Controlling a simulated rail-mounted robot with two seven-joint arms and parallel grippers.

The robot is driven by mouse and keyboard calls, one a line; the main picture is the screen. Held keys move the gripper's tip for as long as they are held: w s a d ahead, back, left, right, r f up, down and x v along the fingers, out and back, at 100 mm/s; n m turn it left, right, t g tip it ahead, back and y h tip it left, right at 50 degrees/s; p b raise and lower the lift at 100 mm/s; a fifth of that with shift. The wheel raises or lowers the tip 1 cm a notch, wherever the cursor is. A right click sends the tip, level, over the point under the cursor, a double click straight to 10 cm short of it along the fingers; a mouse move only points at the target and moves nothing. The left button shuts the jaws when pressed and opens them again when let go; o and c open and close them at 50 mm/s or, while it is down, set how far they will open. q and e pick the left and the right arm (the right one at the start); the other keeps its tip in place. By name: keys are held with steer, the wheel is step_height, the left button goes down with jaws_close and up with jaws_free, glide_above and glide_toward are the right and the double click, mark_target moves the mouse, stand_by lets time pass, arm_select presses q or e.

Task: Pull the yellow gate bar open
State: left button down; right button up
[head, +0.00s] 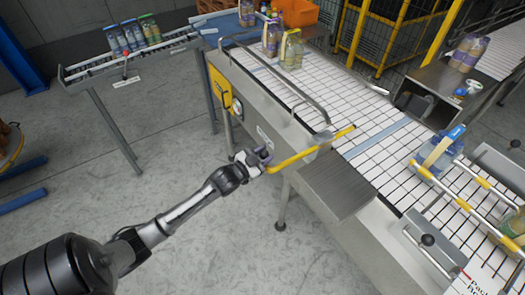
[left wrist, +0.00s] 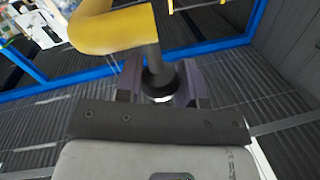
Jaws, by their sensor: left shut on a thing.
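The yellow gate bar (head: 298,156) runs from beside the conveyor's near edge up to the belt, with its far end over the white belt. Its near end bends at my left gripper (head: 263,157). In the left wrist view the yellow bar (left wrist: 112,30) curves to a dark upright grip (left wrist: 152,58). My left gripper (left wrist: 160,88) is shut around that grip. The lower part of the grip is hidden between the fingers. My right gripper is not in view.
The conveyor (head: 375,118) carries bottle packs (head: 291,50) at its far end. A steel side plate (head: 335,185) sits below the bar. A bottle pack (head: 437,150) stands near yellow-jointed rails at right. A rack (head: 135,55) with bottles stands at upper left. Floor around my left arm is clear.

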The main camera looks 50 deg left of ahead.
arm_select(q)
steer(key=c, duration=1)
jaws_free()
steer(key=shift+s, duration=0.1)
steer(key=shift+s+d+b, duration=0.15)
steer(key=shift+s+b, duration=0.5)
steer(key=shift+s, duration=2.75)
steer(key=shift+s+d+b, duration=0.15)
steer(key=shift+s+b, duration=0.5)
steer(key=shift+s, duration=2.75)
steer(key=shift+f, duration=0.1)
